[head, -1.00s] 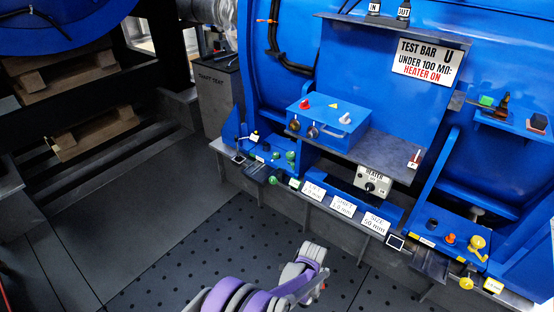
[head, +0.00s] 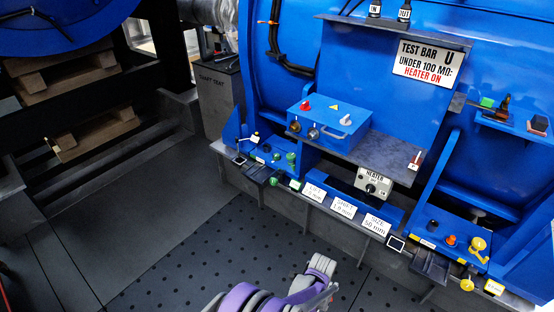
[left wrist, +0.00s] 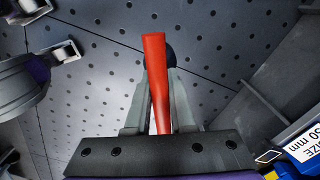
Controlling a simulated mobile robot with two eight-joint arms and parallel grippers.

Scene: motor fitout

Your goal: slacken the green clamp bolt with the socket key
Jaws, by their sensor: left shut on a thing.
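My left gripper (left wrist: 158,85) is shut on a red bar-like handle (left wrist: 155,55) in the left wrist view. A dark round end (left wrist: 170,58) shows beside the handle. I cannot tell whether this is the socket key's socket. In the head view a purple and grey arm of mine (head: 255,298) reaches in at the bottom, over the floor and apart from the bench. Several green parts, one an upright green knob (head: 291,157), sit at the bench's left end. I cannot tell which is the clamp bolt. Pale grey arm parts (left wrist: 65,50) show at the wrist view's left.
A blue control box (head: 330,124) stands on a grey shelf above the bench. A heater switch box (head: 373,183) and white labels, one reading size 50 mm (head: 376,224), line the front. Yellow and orange parts (head: 478,243) sit at the right end.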

